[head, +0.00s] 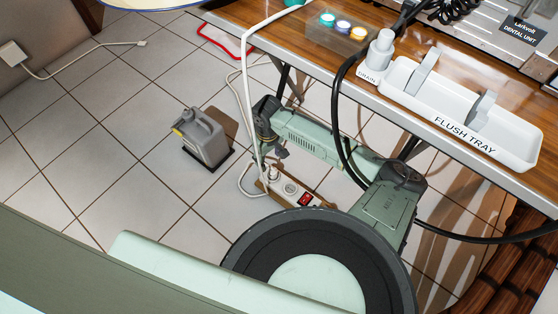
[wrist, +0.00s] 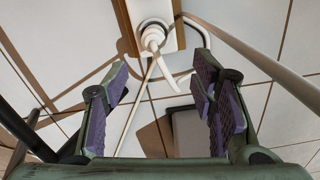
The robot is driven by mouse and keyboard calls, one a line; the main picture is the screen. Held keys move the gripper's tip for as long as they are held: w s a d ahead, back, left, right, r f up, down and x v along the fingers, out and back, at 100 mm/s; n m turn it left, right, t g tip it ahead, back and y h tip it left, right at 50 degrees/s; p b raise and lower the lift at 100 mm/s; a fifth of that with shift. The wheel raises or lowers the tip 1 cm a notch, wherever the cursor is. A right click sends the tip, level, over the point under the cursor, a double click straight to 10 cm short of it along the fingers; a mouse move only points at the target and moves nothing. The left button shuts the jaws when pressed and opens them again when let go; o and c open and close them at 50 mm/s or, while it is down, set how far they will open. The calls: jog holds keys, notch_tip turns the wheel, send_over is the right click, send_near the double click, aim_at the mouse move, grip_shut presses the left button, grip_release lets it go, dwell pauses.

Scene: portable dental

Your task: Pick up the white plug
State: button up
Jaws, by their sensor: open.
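The white plug (wrist: 153,38) sits in a socket of the power strip (wrist: 178,38), at the top middle of the wrist view, with a white cord attached. In the head view the plug (head: 272,174) shows small at the upper left end of the strip (head: 312,205) on the floor. My gripper (head: 272,148) is above the strip's end in the head view. In the wrist view my gripper (wrist: 160,88) is open, its purple-padded fingers apart with nothing held between them. The plug appears beyond the fingertips, between their lines. I see no contact.
A grey jug (head: 205,138) stands on the tiles left of my gripper. White cords hang near my gripper. The wooden table (head: 300,38) above carries a flush tray (head: 510,145); a black hose (head: 336,120) hangs from it. Tiled floor at left is mostly clear.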

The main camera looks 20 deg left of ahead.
aim_at(273, 169)
jog(key=f, duration=0.3)
jog(key=f+b, duration=0.1)
jog(key=f, duration=0.1)
jog(key=shift+s+d+f, duration=0.1)
jog(key=shift+d+f, duration=0.15)
jog(key=shift+f, duration=0.05)
jog(key=f, duration=0.1)
jog(key=f+b, duration=0.1)
jog(key=f, duration=0.1)
jog(key=f+b, duration=0.1)
jog(key=f, duration=0.1)
jog(key=shift+w+d+f, duration=0.1)
jog(key=shift+w+d, duration=0.1)
jog(key=shift+w, duration=0.15)
jog(key=shift+c, duration=0.3)
grip_shut()
